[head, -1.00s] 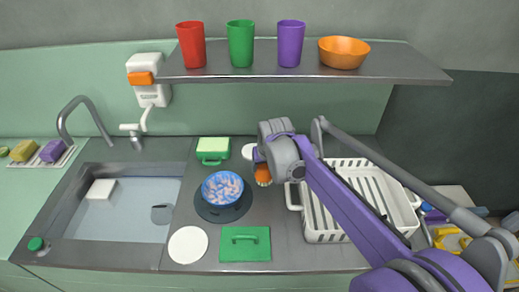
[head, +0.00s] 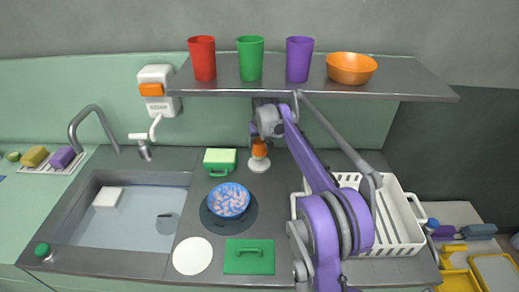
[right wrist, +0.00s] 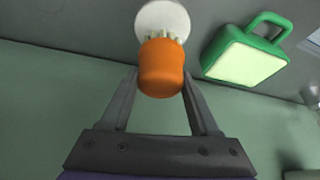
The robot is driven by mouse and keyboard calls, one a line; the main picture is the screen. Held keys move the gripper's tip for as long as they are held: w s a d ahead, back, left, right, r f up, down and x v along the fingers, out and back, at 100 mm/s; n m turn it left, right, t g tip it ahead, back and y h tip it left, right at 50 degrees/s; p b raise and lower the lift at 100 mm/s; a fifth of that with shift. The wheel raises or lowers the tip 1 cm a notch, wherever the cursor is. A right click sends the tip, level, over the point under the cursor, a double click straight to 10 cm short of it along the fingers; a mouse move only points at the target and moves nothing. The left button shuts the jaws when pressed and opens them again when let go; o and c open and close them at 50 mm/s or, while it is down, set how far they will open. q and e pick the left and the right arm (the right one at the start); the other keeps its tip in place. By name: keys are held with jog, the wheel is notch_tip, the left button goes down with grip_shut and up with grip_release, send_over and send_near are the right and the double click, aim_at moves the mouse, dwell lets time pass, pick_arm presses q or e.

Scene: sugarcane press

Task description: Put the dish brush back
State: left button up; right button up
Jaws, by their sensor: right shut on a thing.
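The dish brush has an orange knob (head: 259,148) with pale bristles below it. My right gripper (right wrist: 160,80) is shut on it; the orange knob sits between the two fingers in the right wrist view (right wrist: 161,68). A white round brush holder (head: 259,165) stands on the counter at the back, and shows in the right wrist view (right wrist: 163,16). In the head view the brush is upright right over the holder. I cannot tell whether the bristles touch it. My left gripper is not in view.
A green-and-pale sponge box (head: 219,161) stands just left of the holder. A blue bowl (head: 228,200) is in front, and a white dish rack (head: 405,244) is to the right. The metal shelf (head: 310,89) with cups is above my right arm.

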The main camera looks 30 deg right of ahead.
aim_at(261, 145)
jog(key=shift+f, duration=1.7)
jog(key=o, duration=1.2)
jog(key=shift+f, duration=0.15)
jog(key=v, duration=0.6)
jog(key=shift+s+a+f, duration=0.1)
jog(key=shift+s+f, duration=0.05)
jog(key=shift+s, duration=0.1)
jog(key=s+a, duration=0.3)
jog(key=s, duration=0.7)
jog(key=shift+s+a+b, duration=0.3)
jog(key=shift+f, duration=0.15)
